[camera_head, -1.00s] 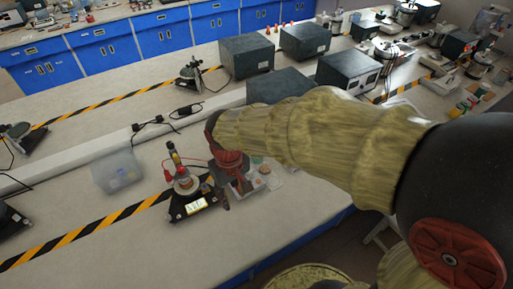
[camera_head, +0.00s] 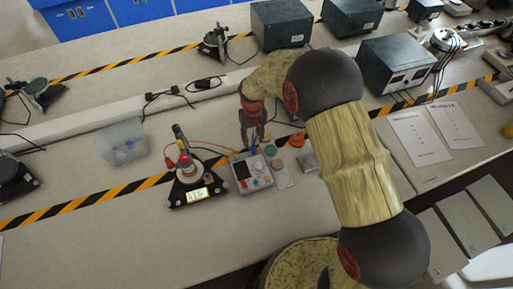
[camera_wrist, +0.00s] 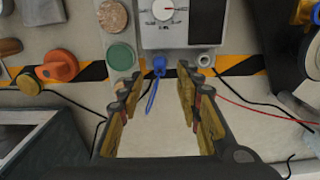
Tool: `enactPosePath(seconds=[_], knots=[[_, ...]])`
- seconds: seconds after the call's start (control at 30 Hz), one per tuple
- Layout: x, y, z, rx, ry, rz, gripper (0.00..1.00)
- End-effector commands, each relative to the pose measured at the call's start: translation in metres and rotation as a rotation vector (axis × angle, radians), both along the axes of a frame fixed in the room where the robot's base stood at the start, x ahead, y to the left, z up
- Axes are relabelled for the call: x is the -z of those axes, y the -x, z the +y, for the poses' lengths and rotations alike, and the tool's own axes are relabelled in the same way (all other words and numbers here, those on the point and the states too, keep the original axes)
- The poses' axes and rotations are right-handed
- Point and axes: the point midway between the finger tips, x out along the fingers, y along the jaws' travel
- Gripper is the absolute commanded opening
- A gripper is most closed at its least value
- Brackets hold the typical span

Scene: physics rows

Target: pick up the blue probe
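The blue probe (camera_wrist: 153,88) shows in the wrist view as a slim blue piece at the lower edge of a grey meter box (camera_wrist: 180,25). It lies between my gripper's two fingers (camera_wrist: 160,78), which are spread apart and not touching it. In the head view my gripper (camera_head: 252,128) points down just behind the meter box (camera_head: 250,172), and a small bit of blue at the box's back edge (camera_head: 254,149) appears to be the probe. How far the fingertips are above it is hard to tell.
A black instrument with a lit display (camera_head: 195,185) stands left of the meter, joined by a red wire. A clear bin (camera_head: 122,142) is further left.

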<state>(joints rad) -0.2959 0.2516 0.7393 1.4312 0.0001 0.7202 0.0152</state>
Motion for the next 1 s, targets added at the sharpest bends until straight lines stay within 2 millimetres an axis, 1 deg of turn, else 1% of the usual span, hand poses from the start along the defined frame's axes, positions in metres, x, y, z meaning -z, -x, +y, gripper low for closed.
enactPosePath(seconds=[0.17, 0.4, 0.47, 0.7, 1.0], knots=[[0.014, 0.001, -0.001, 0.000, 0.000, 0.001, 0.35], [0.048, 0.002, -0.001, 0.001, 0.001, 0.002, 0.35], [0.053, 0.001, -0.001, 0.001, 0.000, 0.000, 0.35], [0.054, 0.001, -0.001, 0.001, 0.000, -0.001, 0.35], [0.054, 0.001, -0.001, 0.001, 0.000, -0.001, 0.17]])
